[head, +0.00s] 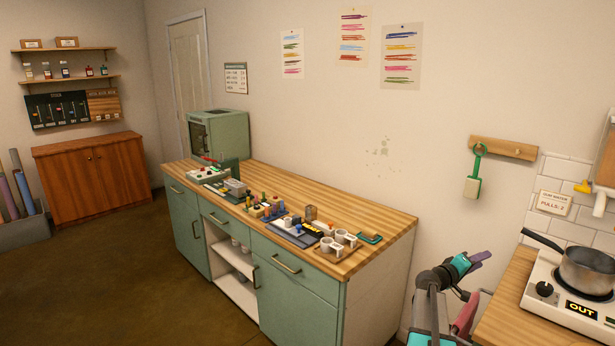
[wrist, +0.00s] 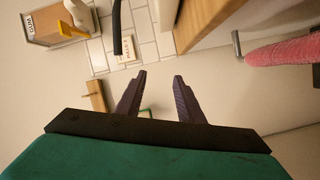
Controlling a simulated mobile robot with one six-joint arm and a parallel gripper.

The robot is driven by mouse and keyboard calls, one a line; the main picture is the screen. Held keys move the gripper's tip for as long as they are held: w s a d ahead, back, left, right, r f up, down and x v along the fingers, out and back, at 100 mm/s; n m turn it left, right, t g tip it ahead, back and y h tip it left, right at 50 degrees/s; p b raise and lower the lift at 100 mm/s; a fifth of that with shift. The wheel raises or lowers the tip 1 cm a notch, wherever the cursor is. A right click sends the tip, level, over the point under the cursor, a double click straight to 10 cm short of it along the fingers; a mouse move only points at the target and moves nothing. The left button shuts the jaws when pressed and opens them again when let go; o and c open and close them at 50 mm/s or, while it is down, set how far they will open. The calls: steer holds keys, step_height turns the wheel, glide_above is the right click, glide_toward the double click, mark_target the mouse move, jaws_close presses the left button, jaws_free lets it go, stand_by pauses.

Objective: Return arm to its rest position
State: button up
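My gripper (head: 484,257) is raised in free air at the lower right of the head view, between the long workbench and the stove counter. In the wrist view its two dark purple fingers (wrist: 159,75) stand apart with nothing between them. The gripper body is teal with a black band. My arm shows only in part, cut off by the bottom edge of the head view.
The workbench (head: 385,225) holds trays, cups and small tools. To the right, a counter (head: 492,322) bears a hotplate (head: 560,308) with a saucepan (head: 585,270). A green-handled tool (head: 473,186) hangs on a wall rail (head: 505,148).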

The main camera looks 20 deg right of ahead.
steer(key=w+a+f+n+t+y, duration=0.1)
steer(key=w+a+f+n+t, duration=0.1)
steer(key=w+a+f, duration=0.6)
steer(key=a+f+n+y, duration=0.1)
steer(key=a+f+y, duration=0.5)
steer(key=a+f, duration=2.05)
steer(key=s+a+f+g+y, duration=0.2)
steer(key=s+a+f, duration=0.5)
steer(key=a, duration=0.4)
steer(key=s+a+f+g+y, duration=0.1)
steer(key=s+a+f+y, duration=0.1)
steer(key=s+a+f, duration=0.55)
steer(key=s+a+g+y, duration=0.5)
steer(key=s+a+y, duration=0.1)
steer(key=s+a, duration=1.1)
steer(key=shift+s+a+r+n+y, duration=0.3)
steer(key=shift+a+r+n, duration=0.15)
steer(key=shift+a, duration=0.3)
steer(key=shift+d, duration=0.1)
